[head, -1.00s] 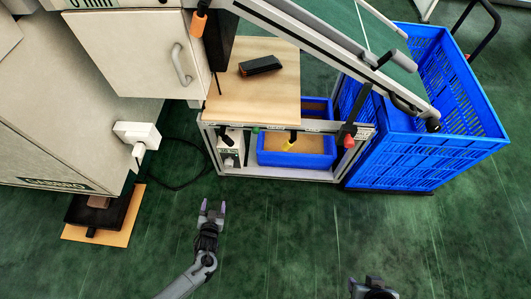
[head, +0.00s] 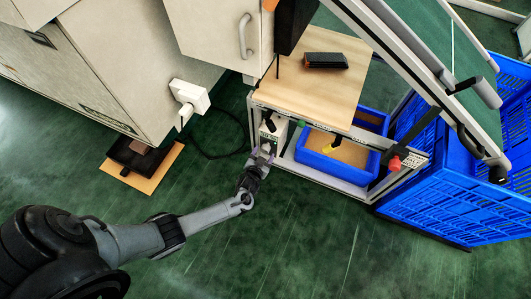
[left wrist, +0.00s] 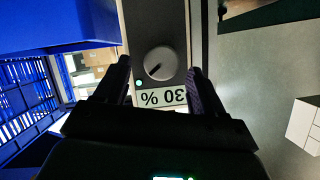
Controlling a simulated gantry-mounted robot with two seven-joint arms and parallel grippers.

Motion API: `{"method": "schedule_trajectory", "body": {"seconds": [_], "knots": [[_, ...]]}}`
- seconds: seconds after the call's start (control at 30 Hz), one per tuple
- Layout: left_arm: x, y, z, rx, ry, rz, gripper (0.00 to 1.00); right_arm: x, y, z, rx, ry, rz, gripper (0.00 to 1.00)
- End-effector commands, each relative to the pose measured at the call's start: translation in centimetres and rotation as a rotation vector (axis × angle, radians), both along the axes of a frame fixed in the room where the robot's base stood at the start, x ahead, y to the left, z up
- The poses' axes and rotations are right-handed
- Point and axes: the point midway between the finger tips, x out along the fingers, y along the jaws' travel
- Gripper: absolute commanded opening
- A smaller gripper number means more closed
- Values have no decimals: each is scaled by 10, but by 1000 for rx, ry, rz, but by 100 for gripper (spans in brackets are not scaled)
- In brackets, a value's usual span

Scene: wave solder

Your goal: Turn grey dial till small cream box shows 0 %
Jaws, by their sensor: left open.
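The small cream box (head: 273,131) sits at the left end of the metal frame under the wooden worktop, partly hidden by my left gripper (head: 262,156). In the left wrist view, the grey dial (left wrist: 160,63) is round with a dark pointer mark. The display (left wrist: 163,97) beside it reads 30 %, upside down in this view. My left gripper is open, with one finger on each side of the dial in that view; I cannot tell whether they touch it. My right gripper is not in view.
A blue bin (head: 330,158) stands in the frame right of the box. A red knob (head: 395,163) is at the frame's right end, beside a large blue crate (head: 460,200). A white plug box (head: 190,96) is on the machine at left.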

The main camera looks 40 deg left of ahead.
Motion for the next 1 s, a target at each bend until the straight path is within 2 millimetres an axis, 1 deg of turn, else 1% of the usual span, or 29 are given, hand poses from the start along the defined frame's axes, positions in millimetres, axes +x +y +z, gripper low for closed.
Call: {"method": "schedule_trajectory", "body": {"seconds": [0.03,0.2,0.4,0.67,0.7,0.77,1.0], "knots": [[7,3,-8,1,-1,-1,69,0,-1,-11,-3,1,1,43],[22,9,-12,1,0,0,69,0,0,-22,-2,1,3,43],[29,12,-13,0,1,0,69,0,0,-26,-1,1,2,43],[29,12,-13,0,1,0,69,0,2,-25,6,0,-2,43],[29,12,-13,0,1,0,66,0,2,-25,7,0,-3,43],[29,12,-13,0,1,0,57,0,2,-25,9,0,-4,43],[29,12,-13,0,1,0,20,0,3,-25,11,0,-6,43]]}}
